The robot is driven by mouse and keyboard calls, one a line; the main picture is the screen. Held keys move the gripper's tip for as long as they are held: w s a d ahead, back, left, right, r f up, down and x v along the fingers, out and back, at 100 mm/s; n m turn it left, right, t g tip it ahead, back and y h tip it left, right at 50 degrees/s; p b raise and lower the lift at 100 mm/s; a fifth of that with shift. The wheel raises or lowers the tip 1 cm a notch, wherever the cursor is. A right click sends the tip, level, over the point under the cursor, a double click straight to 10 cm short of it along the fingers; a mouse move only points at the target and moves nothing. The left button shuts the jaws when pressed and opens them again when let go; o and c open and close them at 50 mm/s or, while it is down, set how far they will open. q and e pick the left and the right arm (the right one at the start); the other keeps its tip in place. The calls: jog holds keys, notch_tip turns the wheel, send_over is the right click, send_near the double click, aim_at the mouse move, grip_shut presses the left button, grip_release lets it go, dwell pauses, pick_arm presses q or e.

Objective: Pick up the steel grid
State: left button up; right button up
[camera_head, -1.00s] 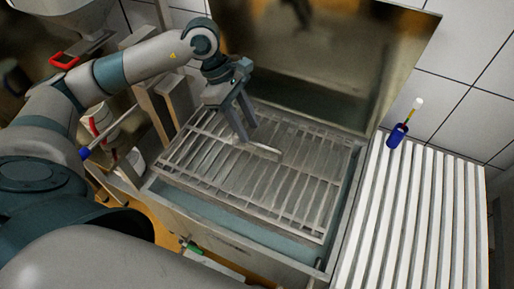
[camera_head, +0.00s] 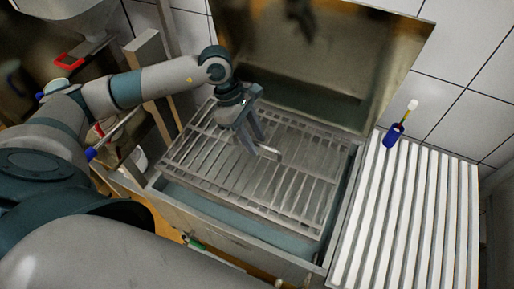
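The steel grid (camera_head: 290,181) is a rack of thin bars lying tilted over a sink-like steel basin (camera_head: 237,227). A short bright handle-like bar (camera_head: 268,153) stands up near its middle. My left gripper (camera_head: 256,146) points down over the grid's left-middle part, with its fingertips beside that bar. Its two fingers show a gap between them. I cannot tell whether the fingertips touch the bar or the grid. My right gripper is not in view.
A white slatted draining board (camera_head: 412,215) lies right of the basin. A blue brush-like item (camera_head: 393,134) with a white tip stands at its back edge. A steel back panel (camera_head: 310,55) rises behind the basin. A wooden-looking post (camera_head: 160,85) stands at the left.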

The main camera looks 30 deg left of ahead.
pick_arm(q)
jog(key=shift+x, duration=1.1)
grip_shut()
dwell(0.8)
jog(key=shift+w+r+p, duration=0.1)
jog(key=shift+w+p, duration=0.05)
jog(key=shift+p, duration=0.15)
